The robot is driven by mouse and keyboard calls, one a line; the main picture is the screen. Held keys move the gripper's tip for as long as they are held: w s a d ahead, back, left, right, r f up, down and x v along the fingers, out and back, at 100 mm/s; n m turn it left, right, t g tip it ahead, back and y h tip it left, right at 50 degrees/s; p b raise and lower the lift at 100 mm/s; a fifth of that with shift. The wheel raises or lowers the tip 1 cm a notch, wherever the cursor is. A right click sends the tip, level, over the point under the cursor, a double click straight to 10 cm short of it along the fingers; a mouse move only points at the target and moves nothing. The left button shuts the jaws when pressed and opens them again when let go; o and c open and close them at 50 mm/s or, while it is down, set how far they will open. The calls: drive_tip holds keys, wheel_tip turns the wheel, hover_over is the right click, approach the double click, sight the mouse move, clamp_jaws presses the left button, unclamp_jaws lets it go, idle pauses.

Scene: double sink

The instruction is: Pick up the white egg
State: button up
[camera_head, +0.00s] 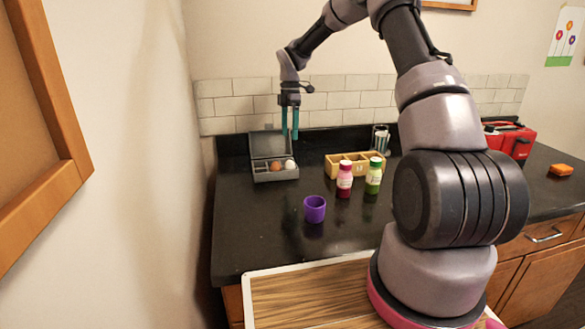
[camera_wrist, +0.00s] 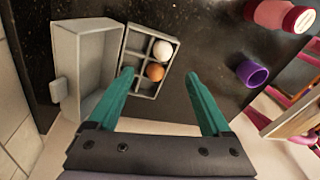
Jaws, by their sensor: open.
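The white egg (camera_head: 289,164) sits in a compartment of a grey open box (camera_head: 262,177) at the back left of the black counter. In the wrist view the white egg (camera_wrist: 162,50) lies beside a brown egg (camera_wrist: 155,72), each in its own compartment. The brown egg also shows in the head view (camera_head: 276,166), left of the white one. My gripper (camera_head: 290,136) is open and empty above the box, fingers pointing down. In the wrist view its teal fingers (camera_wrist: 160,80) are spread apart, with the eggs showing between and beyond them.
The box's lid (camera_wrist: 85,65) stands open. A purple cup (camera_head: 314,210), a pink bottle (camera_head: 344,180), a green bottle (camera_head: 374,177) and a wooden divided box (camera_head: 337,167) stand to the right. A tiled wall (camera_head: 235,103) is close behind. The counter's front left is clear.

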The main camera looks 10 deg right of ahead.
sight(290, 167)
drive_tip(key=f, duration=0.3)
drive_tip(key=s+f, duration=0.1)
drive_tip(key=f, duration=0.3)
drive_tip(key=s+f, duration=0.1)
drive_tip(key=f, duration=0.2)
drive_tip(key=shift+a+f, duration=0.15)
drive_tip(key=shift+a, duration=0.1)
drive_tip(key=shift+c, duration=0.3)
drive_tip(key=c, duration=0.8)
